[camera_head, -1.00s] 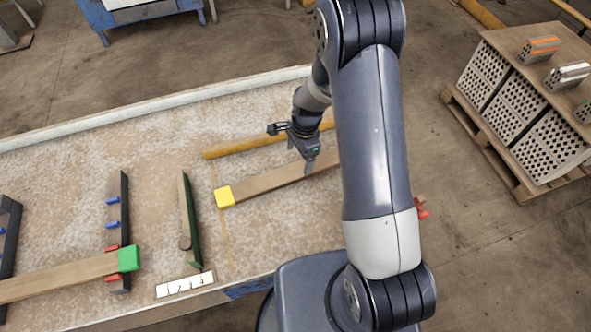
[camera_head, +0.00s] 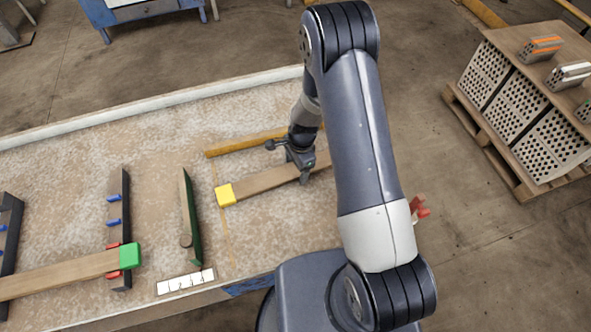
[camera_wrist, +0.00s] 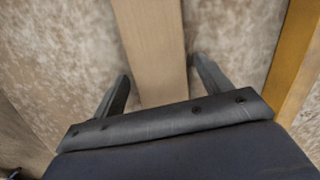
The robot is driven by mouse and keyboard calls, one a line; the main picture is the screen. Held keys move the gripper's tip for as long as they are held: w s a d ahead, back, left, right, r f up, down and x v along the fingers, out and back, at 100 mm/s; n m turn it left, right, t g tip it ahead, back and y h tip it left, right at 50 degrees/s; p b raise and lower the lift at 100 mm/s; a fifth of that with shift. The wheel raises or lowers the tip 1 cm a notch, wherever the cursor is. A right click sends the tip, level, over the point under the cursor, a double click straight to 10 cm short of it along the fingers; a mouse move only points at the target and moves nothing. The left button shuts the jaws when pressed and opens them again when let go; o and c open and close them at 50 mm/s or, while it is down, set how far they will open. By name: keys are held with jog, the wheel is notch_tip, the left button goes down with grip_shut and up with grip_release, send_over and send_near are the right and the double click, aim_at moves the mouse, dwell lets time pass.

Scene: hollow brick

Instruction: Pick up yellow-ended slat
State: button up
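The yellow-ended slat (camera_head: 258,183) is a flat wooden strip with a yellow block at its left end. It lies on the speckled table, slanting up to the right, and its right part is hidden behind my arm. My gripper (camera_head: 303,176) is down over the slat, right of the yellow end. In the wrist view the slat (camera_wrist: 152,45) runs between the two fingers of my gripper (camera_wrist: 160,85). The fingers stand apart, one on each side, with gaps to the wood.
A yellow-brown bar (camera_head: 240,145) lies behind the slat. A dark green-sided board (camera_head: 190,220) stands left of it. A green-ended slat (camera_head: 70,272) rests on a dark rack (camera_head: 118,200) with blue and red pegs. A numbered strip (camera_head: 185,282) lies at the front edge.

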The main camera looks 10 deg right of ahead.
jog(key=c, duration=1.1)
jog(key=shift+o, duration=0.2)
